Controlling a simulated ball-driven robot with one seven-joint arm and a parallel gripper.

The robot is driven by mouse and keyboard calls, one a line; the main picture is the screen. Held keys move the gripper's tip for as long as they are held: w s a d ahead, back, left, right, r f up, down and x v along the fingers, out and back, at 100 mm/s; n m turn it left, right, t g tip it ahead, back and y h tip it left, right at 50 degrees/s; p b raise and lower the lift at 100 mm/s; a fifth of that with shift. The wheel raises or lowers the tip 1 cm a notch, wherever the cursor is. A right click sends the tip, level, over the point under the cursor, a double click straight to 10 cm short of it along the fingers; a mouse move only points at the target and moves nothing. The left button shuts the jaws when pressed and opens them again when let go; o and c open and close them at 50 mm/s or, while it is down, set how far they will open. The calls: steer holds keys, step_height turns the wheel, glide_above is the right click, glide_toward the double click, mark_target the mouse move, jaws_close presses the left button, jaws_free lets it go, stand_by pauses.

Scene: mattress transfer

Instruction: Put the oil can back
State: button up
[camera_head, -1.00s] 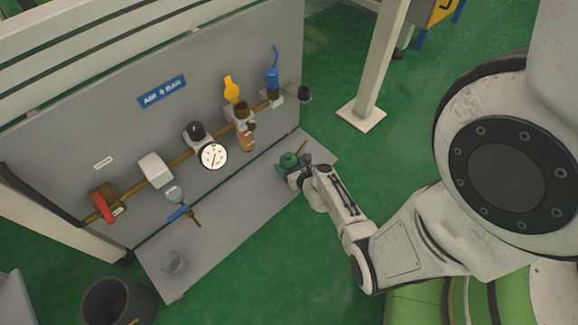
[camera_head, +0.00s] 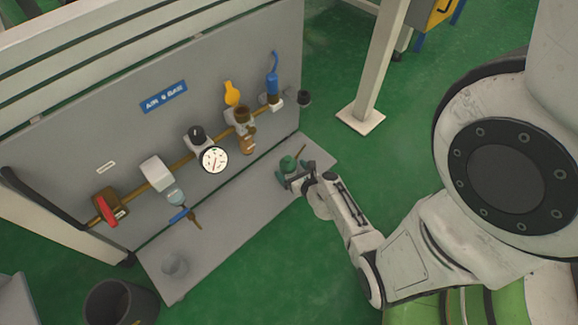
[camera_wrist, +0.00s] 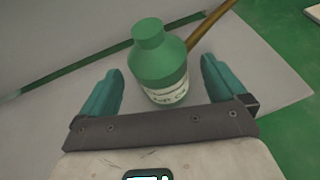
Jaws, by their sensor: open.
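The oil can (camera_head: 288,165) is a green can with a narrower neck and a thin brown spout. It stands upright on the right end of the grey shelf (camera_head: 215,230) below the panel. In the wrist view the can (camera_wrist: 158,65) shows a pale label and its spout points up to the right. My gripper (camera_head: 298,182) is at the can in the head view. In the wrist view its teal fingers (camera_wrist: 165,85) are open on either side of the can, with gaps visible between fingers and can.
The upright panel (camera_head: 120,140) behind the shelf carries a brass pipe with a gauge (camera_head: 214,160), valves and a red handle (camera_head: 106,210). A dark bin (camera_head: 120,303) stands at lower left. A white post (camera_head: 375,65) stands at right.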

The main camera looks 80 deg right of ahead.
steer(key=p+v, duration=0.3)
steer(key=v, duration=0.6)
steer(key=w+a+r+n+y, duration=0.35)
steer(key=a+n+y, duration=0.2)
steer(key=n, duration=0.35)
steer(key=w+a+r+n+y, duration=0.2)
steer(key=w+a+n+y, duration=0.2)
steer(key=a+n, duration=0.45)
steer(key=w+a+r+n+y, duration=0.3)
steer(key=a+n+y, duration=0.15)
steer(key=n, duration=0.55)
steer(key=s+a+r+n+g+h, duration=0.1)
steer(key=s+r+n+g, duration=0.3)
steer(key=n, duration=0.4)
steer(key=s+a+r+n+g+h, duration=0.1)
steer(key=s+r+n+g+h, duration=0.3)
steer(key=r+n, duration=0.3)
steer(key=shift+s+a+n+g, duration=0.2)
steer(key=shift+s+n+g, duration=0.2)
steer(key=shift+n, duration=0.75)
steer(key=shift+c, duration=0.5)
